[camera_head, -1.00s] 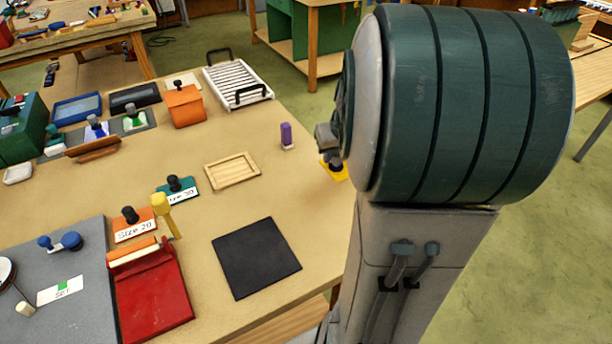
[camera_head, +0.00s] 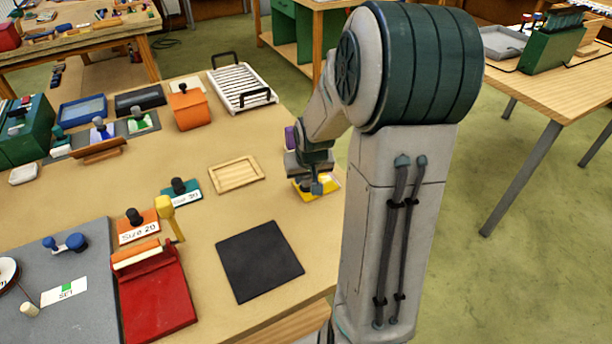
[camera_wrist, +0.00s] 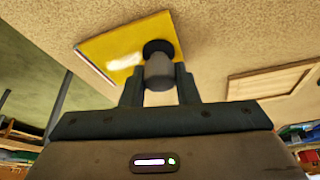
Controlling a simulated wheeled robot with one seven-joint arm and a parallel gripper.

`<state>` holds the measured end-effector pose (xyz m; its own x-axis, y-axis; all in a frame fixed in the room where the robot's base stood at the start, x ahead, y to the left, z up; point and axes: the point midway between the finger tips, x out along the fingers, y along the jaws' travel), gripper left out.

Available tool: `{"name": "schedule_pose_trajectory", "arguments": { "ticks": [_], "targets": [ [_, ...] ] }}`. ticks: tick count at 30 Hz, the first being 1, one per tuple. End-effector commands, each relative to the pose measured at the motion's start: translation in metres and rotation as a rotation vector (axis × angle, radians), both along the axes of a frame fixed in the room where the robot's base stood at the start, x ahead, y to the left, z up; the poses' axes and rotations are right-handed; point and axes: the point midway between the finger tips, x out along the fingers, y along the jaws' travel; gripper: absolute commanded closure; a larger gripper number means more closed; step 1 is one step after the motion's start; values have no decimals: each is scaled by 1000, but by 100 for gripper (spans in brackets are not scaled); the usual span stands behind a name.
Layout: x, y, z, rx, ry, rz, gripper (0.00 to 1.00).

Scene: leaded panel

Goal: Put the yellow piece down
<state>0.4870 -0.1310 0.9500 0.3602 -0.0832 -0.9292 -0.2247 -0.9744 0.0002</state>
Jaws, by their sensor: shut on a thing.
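The yellow piece (camera_head: 329,186) is a flat plate with a dark knob on top, at the right edge of the table in the head view. In the wrist view the yellow plate (camera_wrist: 124,47) is seen close, with its dark-collared grey knob (camera_wrist: 158,68) between my fingers. My gripper (camera_head: 317,184) is shut on the knob, and it also shows in the wrist view (camera_wrist: 159,84). The plate is at or just above the table top; I cannot tell if it touches. Part of it is hidden behind my gripper in the head view.
A wooden tray (camera_head: 236,174) lies left of my gripper, and a black square mat (camera_head: 259,261) lies nearer the front. A purple block (camera_head: 291,138) stands close behind my gripper. The table's right edge is close by. Bare table lies between the tray and my gripper.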

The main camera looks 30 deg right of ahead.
Motion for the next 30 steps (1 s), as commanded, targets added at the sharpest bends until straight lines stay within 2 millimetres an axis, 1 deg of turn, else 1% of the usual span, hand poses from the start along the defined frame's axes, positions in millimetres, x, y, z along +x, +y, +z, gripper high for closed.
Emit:
{"name": "schedule_pose_trajectory", "arguments": {
  "ticks": [3,7,8,9,10,18,22,26,30],
  "targets": [
    [0,0,0,0,-1,0,92],
    [0,0,-4,-1,-1,1,92],
    [0,0,-3,0,0,0,64],
    [0,0,-3,0,0,1,53],
    [0,0,-3,0,0,1,50],
    [0,0,-2,0,0,0,50],
    [-1,0,5,-1,-1,0,50],
    [-7,1,22,-2,-4,-2,50],
    [-16,3,46,-4,-4,-2,50]
  ]
}}
